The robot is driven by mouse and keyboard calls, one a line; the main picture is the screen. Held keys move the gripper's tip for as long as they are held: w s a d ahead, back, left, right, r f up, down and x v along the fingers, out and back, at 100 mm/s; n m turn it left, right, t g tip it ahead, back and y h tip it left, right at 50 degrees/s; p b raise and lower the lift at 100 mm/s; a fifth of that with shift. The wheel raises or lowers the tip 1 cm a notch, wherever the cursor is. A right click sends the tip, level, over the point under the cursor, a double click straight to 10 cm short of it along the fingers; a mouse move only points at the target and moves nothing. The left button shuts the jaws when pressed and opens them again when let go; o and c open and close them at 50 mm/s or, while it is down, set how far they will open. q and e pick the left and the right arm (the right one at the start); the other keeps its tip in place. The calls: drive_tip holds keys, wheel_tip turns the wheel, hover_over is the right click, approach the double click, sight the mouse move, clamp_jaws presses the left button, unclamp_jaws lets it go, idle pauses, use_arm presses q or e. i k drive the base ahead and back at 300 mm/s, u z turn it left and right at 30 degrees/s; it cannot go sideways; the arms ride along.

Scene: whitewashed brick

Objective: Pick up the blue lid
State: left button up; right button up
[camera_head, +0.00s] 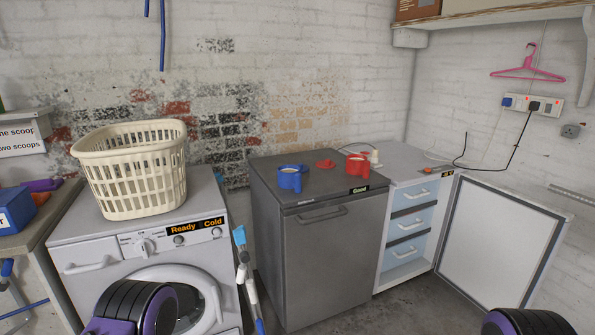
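A blue mug-like container (290,178) stands on top of the dark grey fridge (328,262), towards its front left. Its top looks pale inside. I cannot make out a separate blue lid. A small red lid-like piece (325,164) lies behind and to the right of the blue container. A red mug-like container (357,166) stands further right on the same top. Only black and purple parts of my arms show at the bottom left and bottom right. Neither of my grippers is in view.
A cream laundry basket (130,180) stands on the white washing machine (135,235) at left. A blue-and-white pole (246,275) leans between the machine and fridge. An open white door (497,245) sticks out at right, beside a drawer cabinet (408,222).

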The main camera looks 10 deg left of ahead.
sight(304, 169)
drive_tip(key=z, duration=0.65)
drive_tip(key=i, duration=1.7)
drive_tip(key=u, duration=0.3)
